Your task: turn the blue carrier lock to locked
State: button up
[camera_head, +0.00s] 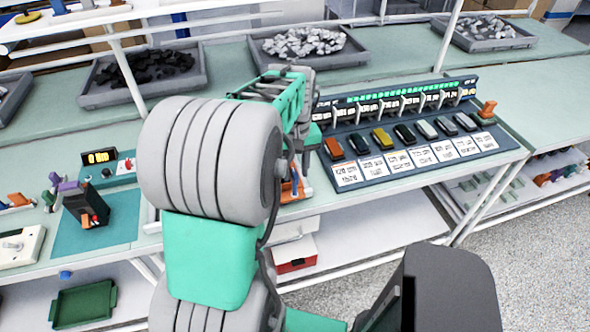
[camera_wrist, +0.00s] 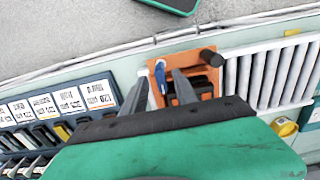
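The orange carrier (camera_wrist: 198,77) lies on the pale bench in the wrist view, with dark slots in it and a black knob (camera_wrist: 210,57) at its right end. The blue carrier lock (camera_wrist: 160,75) is a small blue lever at its left side. My gripper (camera_wrist: 160,77) is open over it, one finger on each side of the lever in the picture. I cannot tell whether either finger touches it.
A breaker rack (camera_head: 400,103) with several coloured breakers and white label cards stands to the right. A white ribbed rack (camera_wrist: 268,75) adjoins the carrier in the wrist view. A teal meter box (camera_head: 108,168) and a dark device (camera_head: 86,205) stand left. Grey trays (camera_head: 205,75) line the back.

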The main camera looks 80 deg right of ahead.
jog(key=shift+f, duration=0.4)
jog(key=shift+c, duration=0.3)
grip_shut()
